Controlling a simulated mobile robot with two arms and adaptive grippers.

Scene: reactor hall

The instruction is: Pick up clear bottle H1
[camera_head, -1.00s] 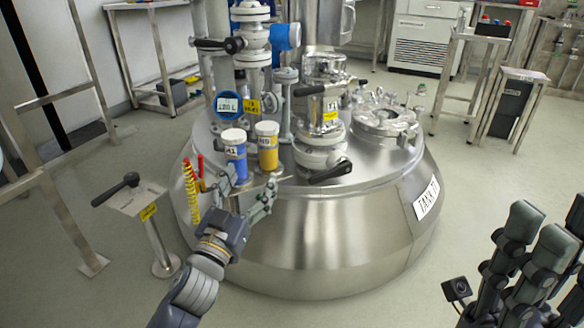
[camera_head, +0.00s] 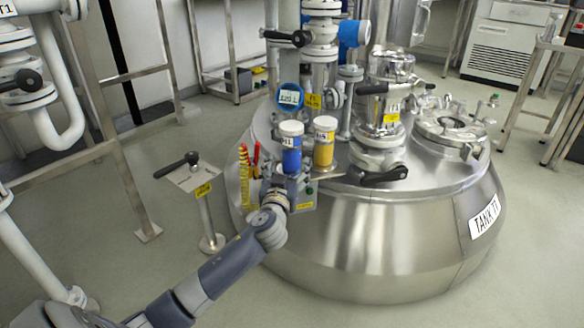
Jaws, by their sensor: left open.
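A blue bottle (camera_head: 290,155) with a white cap and a small label stands upright on the tank's top platform. The label looks like H1, but I cannot read it surely. A yellow bottle (camera_head: 324,150) with a white cap stands just to its right. My left gripper (camera_head: 288,182) is open, at the lower front of the blue bottle. Its body covers the bottle's base, and I cannot tell whether the fingers touch the bottle. My right gripper is not in view.
The steel tank (camera_head: 370,250) carries valves, pipes and a black-handled lever (camera_head: 384,176) close to the yellow bottle. Red and yellow tools (camera_head: 245,172) hang left of my gripper. A lever post (camera_head: 205,215) stands on the floor at left, near my arm.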

